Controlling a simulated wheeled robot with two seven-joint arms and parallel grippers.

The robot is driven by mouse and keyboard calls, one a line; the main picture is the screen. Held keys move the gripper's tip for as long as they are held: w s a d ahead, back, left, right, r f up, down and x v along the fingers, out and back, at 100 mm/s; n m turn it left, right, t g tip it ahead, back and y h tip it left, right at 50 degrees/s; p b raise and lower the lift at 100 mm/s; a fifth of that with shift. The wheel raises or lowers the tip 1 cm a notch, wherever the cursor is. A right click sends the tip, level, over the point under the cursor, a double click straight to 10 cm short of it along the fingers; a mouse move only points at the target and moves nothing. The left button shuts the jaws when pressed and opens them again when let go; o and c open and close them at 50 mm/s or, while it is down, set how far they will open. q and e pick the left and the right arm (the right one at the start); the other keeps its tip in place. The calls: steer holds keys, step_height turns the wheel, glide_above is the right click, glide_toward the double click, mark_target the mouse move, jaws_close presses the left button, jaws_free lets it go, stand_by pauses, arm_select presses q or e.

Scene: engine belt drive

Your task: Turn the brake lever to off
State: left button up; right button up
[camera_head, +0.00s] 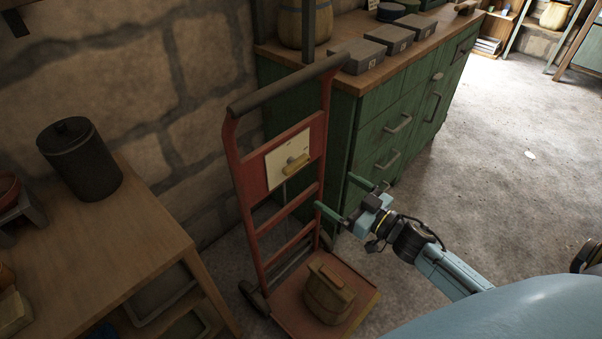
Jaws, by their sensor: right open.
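The brake lever (296,163) is a small tan handle on a cream plate (275,168). The plate is fixed to the upper panel of a red hand truck (247,205). The markings on the plate are too small to read. My right gripper (335,198) is open and empty. Its two green fingers point left toward the hand truck, to the right of the lever and lower in the picture, apart from it. My left gripper is not in view.
A tan bag-like block (329,292) sits on the hand truck's base plate. A green cabinet (390,125) stands close behind on the right. A wooden table (100,245) with a dark canister (80,165) is at left. Open floor (500,170) lies to the right.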

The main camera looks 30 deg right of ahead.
mark_target(299, 166)
steer(key=b+x, duration=0.2)
steer(key=x, duration=0.9)
steer(key=shift+w, duration=0.35)
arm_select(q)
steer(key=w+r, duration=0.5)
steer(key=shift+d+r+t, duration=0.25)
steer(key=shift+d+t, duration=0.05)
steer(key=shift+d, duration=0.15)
arm_select(e)
steer(key=shift+w+a, duration=0.3)
steer(key=shift+w, duration=0.35)
steer(key=shift+c, duration=0.3)
steer(key=c, duration=0.8)
steer(key=shift+c, duration=0.2)
